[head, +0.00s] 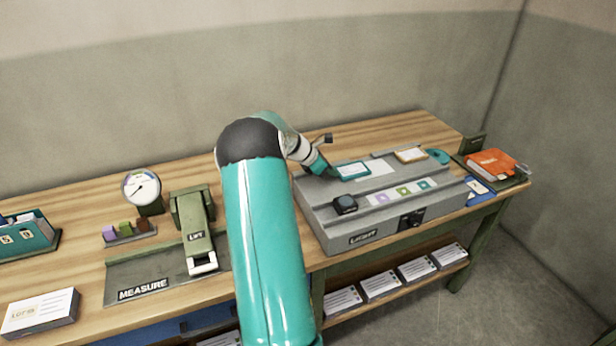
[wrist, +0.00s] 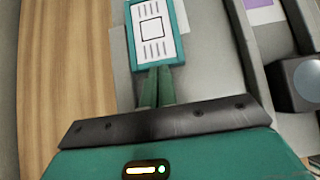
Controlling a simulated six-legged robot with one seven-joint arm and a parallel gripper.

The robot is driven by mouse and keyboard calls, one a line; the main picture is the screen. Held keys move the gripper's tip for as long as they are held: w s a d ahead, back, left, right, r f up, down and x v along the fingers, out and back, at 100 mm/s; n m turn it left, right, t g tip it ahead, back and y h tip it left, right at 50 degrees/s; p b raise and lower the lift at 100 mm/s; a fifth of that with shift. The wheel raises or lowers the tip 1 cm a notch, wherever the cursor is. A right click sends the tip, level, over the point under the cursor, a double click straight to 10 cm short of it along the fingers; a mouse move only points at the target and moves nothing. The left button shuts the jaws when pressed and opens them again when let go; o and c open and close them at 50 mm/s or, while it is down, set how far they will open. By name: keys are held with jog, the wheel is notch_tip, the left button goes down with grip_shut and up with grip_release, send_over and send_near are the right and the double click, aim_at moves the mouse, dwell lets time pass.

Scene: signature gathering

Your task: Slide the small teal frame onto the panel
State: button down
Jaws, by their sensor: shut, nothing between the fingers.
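The small teal frame (head: 353,170) lies flat on top of the grey box marked LIGHT (head: 362,237), toward its back left. In the wrist view the teal frame (wrist: 181,32) surrounds a white card with a printed square and lines. A pale flat panel (head: 380,168) shows just right of the frame in the head view. My gripper (wrist: 160,72) is shut and empty. Its fingertips are at the near edge of the frame and look touching or almost touching. In the head view my gripper (head: 332,174) is at the frame's left side.
A dark knob block (head: 344,205) and a strip of coloured tiles (head: 403,192) sit on the box's front part. A green press (head: 195,228) and a dial (head: 141,188) stand left. Bare wood lies behind the box.

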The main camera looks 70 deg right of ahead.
aim_at(350, 169)
jog(key=s+d, duration=0.4)
jog(key=shift+s+d, duration=0.25)
jog(key=shift+w+a, duration=0.25)
jog(key=shift+w, duration=0.1)
jog(key=shift+w+a, duration=1.05)
jog(key=shift+w, duration=0.05)
jog(key=v, duration=1)
jog(key=shift+a, duration=0.15)
